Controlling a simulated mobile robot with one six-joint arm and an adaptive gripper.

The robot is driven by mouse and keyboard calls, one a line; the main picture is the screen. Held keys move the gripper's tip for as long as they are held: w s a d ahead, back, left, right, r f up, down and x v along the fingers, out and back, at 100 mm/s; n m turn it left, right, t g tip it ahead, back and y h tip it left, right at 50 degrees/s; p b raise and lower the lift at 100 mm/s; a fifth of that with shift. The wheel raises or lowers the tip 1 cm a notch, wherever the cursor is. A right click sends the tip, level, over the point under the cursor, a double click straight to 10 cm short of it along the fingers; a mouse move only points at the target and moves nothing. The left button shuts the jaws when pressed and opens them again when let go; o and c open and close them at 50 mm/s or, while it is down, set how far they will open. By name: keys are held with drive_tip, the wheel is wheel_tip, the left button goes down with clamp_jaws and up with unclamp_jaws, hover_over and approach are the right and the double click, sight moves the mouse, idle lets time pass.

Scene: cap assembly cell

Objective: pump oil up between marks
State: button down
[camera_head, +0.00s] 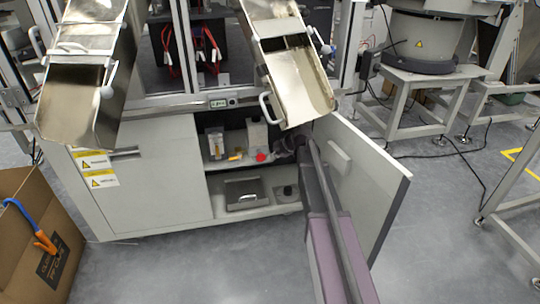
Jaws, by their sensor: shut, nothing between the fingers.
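My arm reaches from the bottom of the view into the open cabinet. My gripper (274,155) is a small dark shape at its end, shut and empty, just right of a round red knob (260,157) on the upper shelf. I cannot tell whether it touches the knob. A pale, partly clear container (215,144), perhaps the oil reservoir, stands on the left of that shelf. A beige upright box (257,133) stands behind the knob. A small yellow item (236,155) lies between container and knob. Any oil level or marks are too small to read.
The cabinet door (365,185) stands open on the right, close beside my arm. The lower shelf holds a grey tray (244,194). Two metal chutes (85,95) and (296,85) overhang the cabinet. A cardboard box (35,225) stands at left. The front floor is clear.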

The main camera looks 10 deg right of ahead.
drive_tip(key=shift+p+v, duration=0.7)
drive_tip(key=shift+v, duration=0.5)
idle(0.6)
drive_tip(key=s+a+r+m+g+h+p, duration=0.1)
drive_tip(key=s+a+m+g+h+p, duration=0.15)
drive_tip(key=s+m, duration=0.55)
drive_tip(key=s+a+r+m+g+h+p, duration=0.1)
drive_tip(key=s+m+g+p, duration=0.15)
drive_tip(key=s, duration=0.95)
drive_tip(key=s+a+r+m+g+h+p, duration=0.1)
drive_tip(key=s+r+m+h+p, duration=0.15)
drive_tip(key=s+m, duration=0.55)
wheel_tip(320, 180, up, 36)
drive_tip(key=s+n+y+p, duration=0.1)
drive_tip(key=n+p, duration=0.1)
drive_tip(key=p, duration=3.5)
drive_tip(key=shift+s+a, duration=0.2)
